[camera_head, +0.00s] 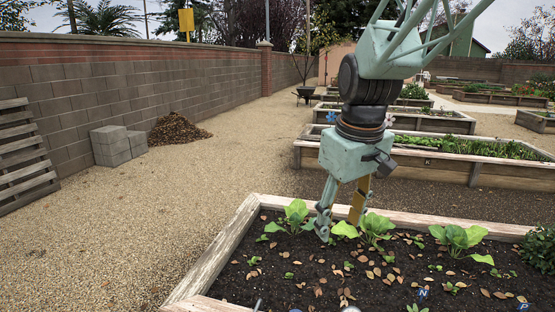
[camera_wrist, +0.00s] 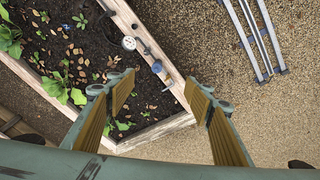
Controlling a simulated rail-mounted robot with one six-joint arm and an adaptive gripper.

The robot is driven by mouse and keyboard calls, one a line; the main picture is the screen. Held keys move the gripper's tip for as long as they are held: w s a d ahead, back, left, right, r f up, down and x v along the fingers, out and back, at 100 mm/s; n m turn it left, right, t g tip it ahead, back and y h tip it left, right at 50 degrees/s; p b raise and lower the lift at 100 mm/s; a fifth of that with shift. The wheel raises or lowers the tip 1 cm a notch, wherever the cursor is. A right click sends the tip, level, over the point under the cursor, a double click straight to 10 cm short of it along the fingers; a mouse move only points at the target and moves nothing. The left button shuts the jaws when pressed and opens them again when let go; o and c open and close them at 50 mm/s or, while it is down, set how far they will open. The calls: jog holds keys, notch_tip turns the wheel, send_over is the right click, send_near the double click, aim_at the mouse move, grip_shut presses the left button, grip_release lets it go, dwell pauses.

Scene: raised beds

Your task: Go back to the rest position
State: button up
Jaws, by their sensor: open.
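My gripper (camera_head: 340,216) hangs from my green arm over the back left part of the near raised bed (camera_head: 215,245) in the head view. Its two fingers are apart and nothing is between them. In the wrist view my gripper (camera_wrist: 162,100) is also open, with tan pads facing each other above the bed's wooden edge (camera_wrist: 140,35). In the head view the fingertips overlap leafy plants (camera_head: 375,228); I cannot tell if they touch.
Dark soil with fallen leaves and several seedlings fills the near bed. More raised beds (camera_head: 475,165) stand behind. Grey blocks (camera_head: 112,146), a leaf pile (camera_head: 178,131) and a pallet (camera_head: 22,160) lie by the wall (camera_head: 130,75). Open gravel (camera_head: 130,220) is at left. Metal legs (camera_wrist: 262,40) show in the wrist view.

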jog(key=s+d+r+m, duration=0.1)
jog(key=s+d+m, duration=0.1)
jog(key=s, duration=0.8)
jog(key=s+d+r+m+t, duration=0.1)
jog(key=s+d+r+m, duration=0.1)
jog(key=s, duration=0.9)
jog(key=s+d+r+m, duration=0.1)
jog(key=s+d+r, duration=0.1)
jog(key=s, duration=0.9)
jog(key=shift+d+m+t, duration=0.2)
jog(key=shift+m+t, duration=0.1)
jog(key=shift+m, duration=0.1)
